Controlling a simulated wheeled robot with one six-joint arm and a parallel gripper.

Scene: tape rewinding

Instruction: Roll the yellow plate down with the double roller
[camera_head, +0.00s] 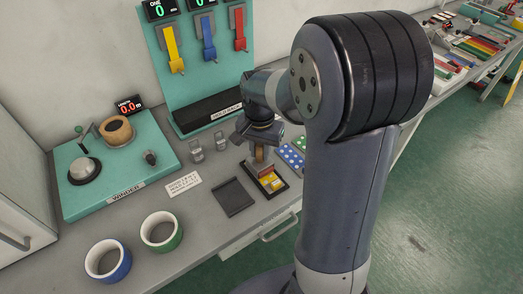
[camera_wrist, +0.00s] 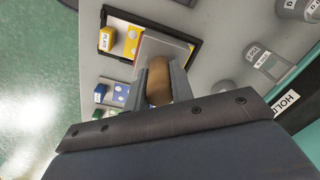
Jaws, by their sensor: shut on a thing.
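My gripper (camera_wrist: 160,88) is shut on a brown cylindrical handle, which I take to be the double roller (camera_wrist: 159,70). In the head view the roller (camera_head: 261,166) hangs upright below my gripper (camera_head: 260,148), over a dark-rimmed tray (camera_head: 282,190). The yellow plate (camera_wrist: 132,42) with pale dots lies in that tray, close beside the roller. A yellow block labelled PLATE (camera_wrist: 107,39) lies beside it. A light grey flat piece in front of the handle hides part of the tray. I cannot tell whether the roller touches the yellow plate.
Blue (camera_head: 291,158) and green dotted plates lie behind the tray. An empty dark tray (camera_head: 233,197) lies left of it.

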